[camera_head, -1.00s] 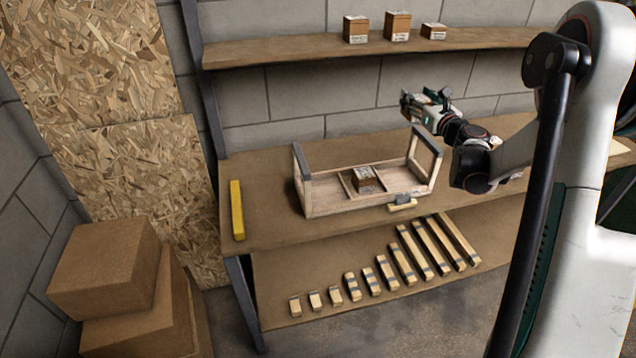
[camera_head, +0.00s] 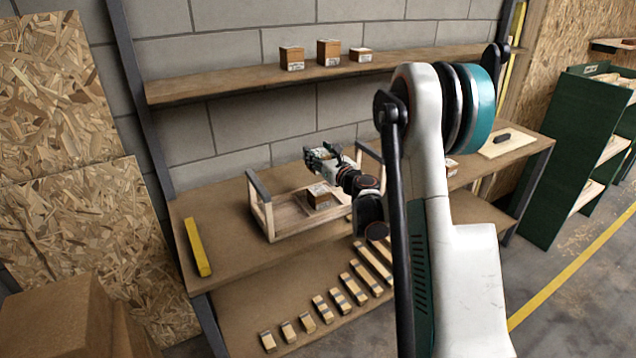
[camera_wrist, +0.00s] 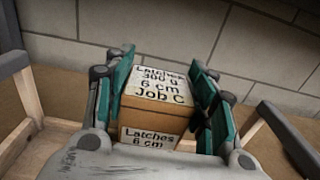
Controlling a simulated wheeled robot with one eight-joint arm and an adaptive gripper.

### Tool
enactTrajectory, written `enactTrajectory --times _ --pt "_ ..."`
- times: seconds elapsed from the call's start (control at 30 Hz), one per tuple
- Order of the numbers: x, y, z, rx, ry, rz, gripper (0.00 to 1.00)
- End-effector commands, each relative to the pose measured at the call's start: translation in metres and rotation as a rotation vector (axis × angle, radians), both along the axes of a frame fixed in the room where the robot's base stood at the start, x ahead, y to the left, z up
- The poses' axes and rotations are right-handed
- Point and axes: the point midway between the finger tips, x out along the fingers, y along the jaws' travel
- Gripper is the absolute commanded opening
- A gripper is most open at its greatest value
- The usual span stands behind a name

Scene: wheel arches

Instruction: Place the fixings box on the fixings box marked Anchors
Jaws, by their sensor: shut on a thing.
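My gripper (camera_head: 322,153) is above the wooden tote (camera_head: 290,222) on the bench. The box is upright between the green finger pads. Another fixings box (camera_head: 318,196) with a pale label sits inside the tote, below my gripper. Three more fixings boxes stand on the wall shelf: left (camera_head: 292,59), middle (camera_head: 328,53) and right, lower (camera_head: 361,55). Their labels are too small to read, so I cannot tell which is marked Anchors.
The tote's raised end frames (camera_head: 259,205) flank my gripper. A yellow bar (camera_head: 197,247) lies on the bench's left end. Several wood blocks (camera_head: 321,308) line the lower shelf. Cardboard boxes (camera_head: 60,320) stand at lower left. The wall shelf (camera_head: 210,88) has free room at left and right.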

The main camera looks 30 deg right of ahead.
Motion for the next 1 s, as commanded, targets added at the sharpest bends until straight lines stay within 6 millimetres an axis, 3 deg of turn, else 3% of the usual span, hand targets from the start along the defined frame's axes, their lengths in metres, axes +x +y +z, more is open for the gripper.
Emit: enactTrajectory --times 0.03,0.1,0.37,0.63,1.0 --pt "0.0 0.0 -0.015 0.0 0.0 0.0 0.18" --pt "0.0 0.0 -0.026 0.0 0.0 0.0 0.18" --pt "0.0 0.0 -0.042 0.0 0.0 0.0 0.18" --pt "0.0 0.0 -0.079 0.0 0.0 0.0 0.18" --pt "0.0 0.0 -0.082 0.0 0.0 0.0 0.18"
